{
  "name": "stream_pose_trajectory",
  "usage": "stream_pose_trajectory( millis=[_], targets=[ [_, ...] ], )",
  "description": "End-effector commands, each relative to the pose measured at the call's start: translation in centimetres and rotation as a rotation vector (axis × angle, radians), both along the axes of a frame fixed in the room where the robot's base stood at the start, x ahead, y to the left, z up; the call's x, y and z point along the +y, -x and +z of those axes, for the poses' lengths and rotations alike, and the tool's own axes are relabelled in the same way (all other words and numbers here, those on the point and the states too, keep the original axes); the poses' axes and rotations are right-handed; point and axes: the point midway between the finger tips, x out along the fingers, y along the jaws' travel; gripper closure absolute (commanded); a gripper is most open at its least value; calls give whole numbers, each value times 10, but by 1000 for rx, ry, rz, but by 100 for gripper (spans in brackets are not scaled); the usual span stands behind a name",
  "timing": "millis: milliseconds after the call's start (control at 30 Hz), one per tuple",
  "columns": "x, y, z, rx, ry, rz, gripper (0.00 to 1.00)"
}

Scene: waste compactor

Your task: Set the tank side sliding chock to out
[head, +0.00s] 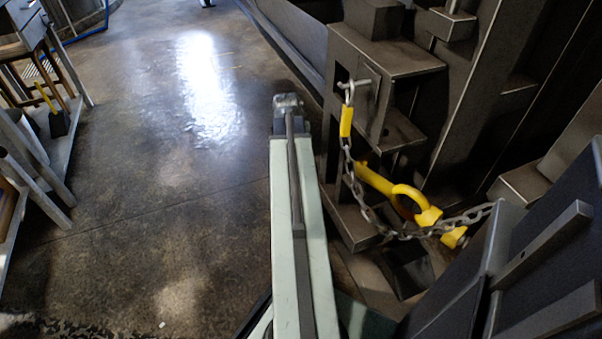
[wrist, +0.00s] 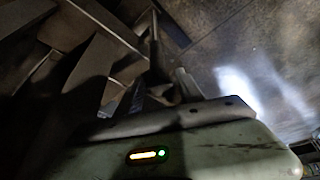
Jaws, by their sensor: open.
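A yellow bar with a ring-shaped handle (head: 408,197) sits low in the dark steel frame, right of my arm; it looks like the sliding chock, but I cannot tell which way it is set. A steel chain (head: 376,222) hangs in a loop across it. The chain's left end has a yellow sleeve (head: 346,122) and hooks to a pin on the steel bracket. My gripper (head: 288,101) is at the far end of my pale green arm, left of the bracket and apart from the yellow bar. In the wrist view my gripper (wrist: 168,75) is dark and open, with nothing seen between its fingers.
The dark steel frame (head: 398,58) rises close on the right of my arm. A dark ribbed panel (head: 540,250) stands at the lower right. A workbench (head: 35,150) is at the left edge. The concrete floor (head: 150,190) between is clear.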

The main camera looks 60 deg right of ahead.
Motion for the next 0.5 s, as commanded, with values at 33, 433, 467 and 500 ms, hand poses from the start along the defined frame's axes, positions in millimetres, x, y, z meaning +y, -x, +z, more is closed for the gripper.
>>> stream_pose_trajectory(
  millis=[33,433,467,500],
  targets=[
    [-6,4,-12,-11,-2,-19,51],
    [-13,5,-24,-25,-3,-38,51],
    [-15,5,-28,-25,-3,-38,51],
    [-17,4,-34,-25,-3,-38,51]
  ],
)
